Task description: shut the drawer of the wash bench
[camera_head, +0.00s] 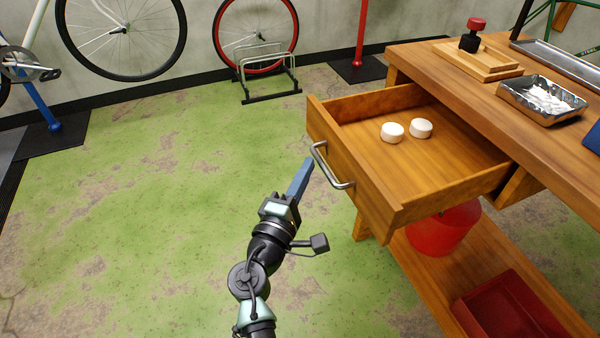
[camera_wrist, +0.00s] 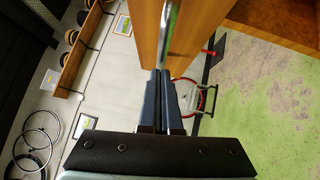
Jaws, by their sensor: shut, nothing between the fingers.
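The wooden drawer (camera_head: 362,190) of the wash bench (camera_head: 450,70) stands well open, pulled out toward the left. It has a curved metal handle (camera_head: 331,168) on its front and two white round pieces (camera_head: 392,132) (camera_head: 420,128) inside. My gripper (camera_head: 306,166) is shut and empty, with its blue fingers pointing up at the handle's far end, close to the drawer front. In the wrist view the closed fingertips (camera_wrist: 160,76) are near the handle (camera_wrist: 168,30) and drawer front (camera_wrist: 195,35). I cannot tell whether they touch.
A metal tray (camera_head: 508,92) and a wooden board (camera_head: 470,66) with a red-topped tool (camera_head: 472,36) sit on the bench top. A red bucket (camera_head: 445,232) and a red bin (camera_head: 508,306) are below. Green floor (camera_head: 150,220) left of the drawer is clear.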

